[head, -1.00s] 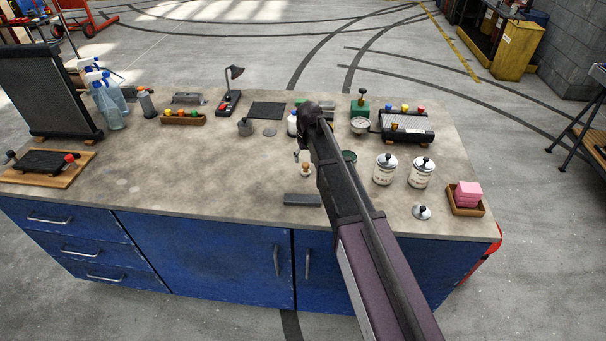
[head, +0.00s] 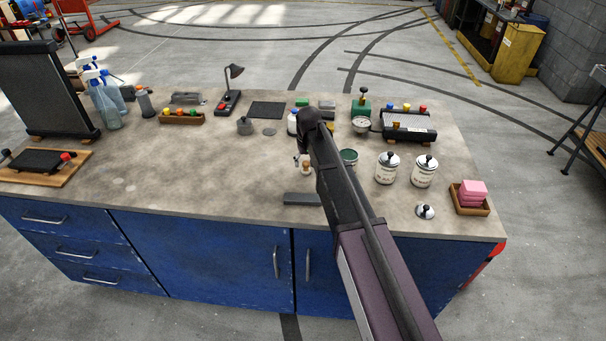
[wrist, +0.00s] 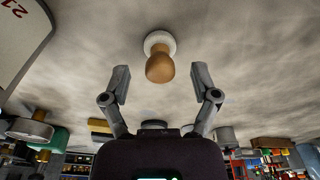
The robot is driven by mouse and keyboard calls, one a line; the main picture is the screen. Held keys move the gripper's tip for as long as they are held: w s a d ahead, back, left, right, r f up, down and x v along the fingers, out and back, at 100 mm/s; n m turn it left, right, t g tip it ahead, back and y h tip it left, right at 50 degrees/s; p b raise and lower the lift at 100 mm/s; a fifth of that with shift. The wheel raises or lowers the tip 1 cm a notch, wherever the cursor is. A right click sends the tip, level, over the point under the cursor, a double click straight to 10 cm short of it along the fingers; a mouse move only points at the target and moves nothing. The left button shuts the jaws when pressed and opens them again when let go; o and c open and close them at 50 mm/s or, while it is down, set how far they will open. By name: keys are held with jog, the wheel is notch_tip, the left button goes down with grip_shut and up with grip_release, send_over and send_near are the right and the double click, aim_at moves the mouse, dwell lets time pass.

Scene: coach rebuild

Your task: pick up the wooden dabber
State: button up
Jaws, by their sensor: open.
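The wooden dabber (wrist: 160,64) has a rounded brown wooden handle and a pale round pad. In the wrist view it stands on the bench top just beyond and between the fingers of my gripper (wrist: 160,80). The fingers are apart and empty, with a gap on each side of the dabber. In the head view the dabber (head: 306,167) is a small brown knob just left of my arm. My gripper's fingertips (head: 303,158) show only partly there, beside the dabber; my arm hides the rest.
A dark flat bar (head: 301,199) lies in front of the dabber. A small white bottle (head: 292,122) stands behind.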

jog(key=shift+w+f+b, duration=0.1)
jog(key=shift+f+b, duration=0.5)
jog(key=shift+f, duration=0.3)
grip_shut()
